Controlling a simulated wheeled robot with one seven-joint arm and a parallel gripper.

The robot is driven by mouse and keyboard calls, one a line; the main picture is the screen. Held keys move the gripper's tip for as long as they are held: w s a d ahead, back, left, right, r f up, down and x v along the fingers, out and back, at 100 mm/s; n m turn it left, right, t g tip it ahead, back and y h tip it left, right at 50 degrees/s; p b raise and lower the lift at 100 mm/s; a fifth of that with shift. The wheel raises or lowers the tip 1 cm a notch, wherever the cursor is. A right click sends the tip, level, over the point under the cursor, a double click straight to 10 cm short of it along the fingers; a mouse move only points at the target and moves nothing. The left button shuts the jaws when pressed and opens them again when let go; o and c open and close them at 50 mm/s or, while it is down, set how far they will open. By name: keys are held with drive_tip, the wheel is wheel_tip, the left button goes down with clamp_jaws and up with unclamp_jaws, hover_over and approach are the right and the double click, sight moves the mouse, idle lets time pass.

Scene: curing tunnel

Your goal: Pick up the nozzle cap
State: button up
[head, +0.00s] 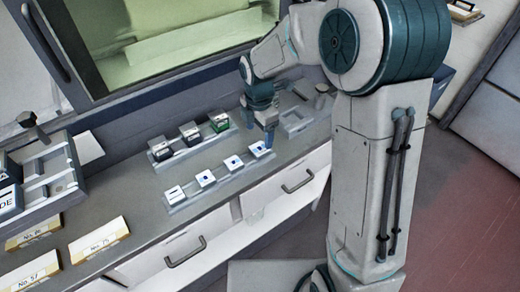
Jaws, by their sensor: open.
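I cannot tell which thing is the nozzle cap. My gripper (268,137) is open and points down over the counter. It is just right of the front row's last white block (260,149), and I cannot tell whether they touch. Nothing shows between its fingers, but the space there is small and partly hidden. More white blocks with blue marks stand in the front row (205,178). Behind them are two dark blocks (161,148) and a green one (219,120) with white tops.
A grey tray (298,120) lies right of my gripper, with a dark knobbed thing (321,88) behind it. A grey rack (42,178) and labelled cards (99,241) are at the left. Drawers with handles (185,252) are below the counter's front edge. A greenish window is behind.

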sight(259, 148)
drive_tip(key=shift+s+f+p, duration=0.2)
drive_tip(key=shift+f+p, duration=0.15)
drive_tip(key=shift+f, duration=1.05)
drive_tip(key=shift+s+f+p, duration=0.15)
drive_tip(key=shift+f+p, duration=0.2)
drive_tip(key=shift+f, duration=1)
drive_tip(key=c, duration=1.1)
